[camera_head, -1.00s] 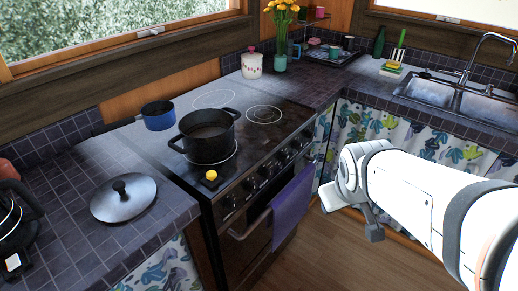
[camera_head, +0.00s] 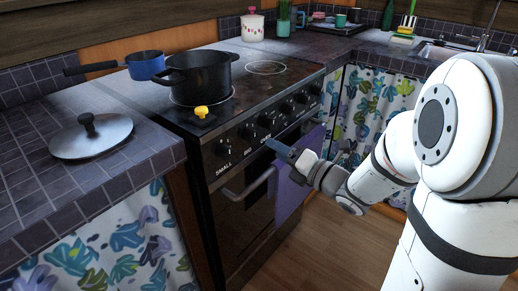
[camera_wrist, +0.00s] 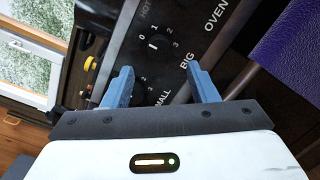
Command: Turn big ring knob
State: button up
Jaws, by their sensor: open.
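The big ring knob (camera_wrist: 154,42) shows in the wrist view as a dark dial on the stove's black panel, with numbers around it and the word BIG beside it. Its pointer mark is near the 0 and 1. My gripper (camera_wrist: 160,72) is open and empty, its two blue fingers spread in front of the panel. The knob lies beyond the fingertips, apart from them. The left finger partly covers the dial by the word SMALL. In the head view my gripper (camera_head: 282,149) is in front of the stove (camera_head: 262,165), near its row of knobs; which is the big one is unclear there.
A black pot (camera_head: 200,76), a blue pan (camera_head: 146,66) and a yellow item (camera_head: 202,111) are on the stovetop side. A lid (camera_head: 91,137) lies on the left counter. A purple towel (camera_head: 292,190) hangs below my gripper. The floor in front is free.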

aim_at(255, 138)
jog(key=x, duration=0.7)
jog(key=shift+w+a, duration=0.1)
jog(key=shift+a, duration=0.3)
jog(key=shift+c, duration=0.2)
jog(key=c, duration=0.9)
jog(key=shift+d, duration=0.1)
jog(key=shift+c, duration=0.2)
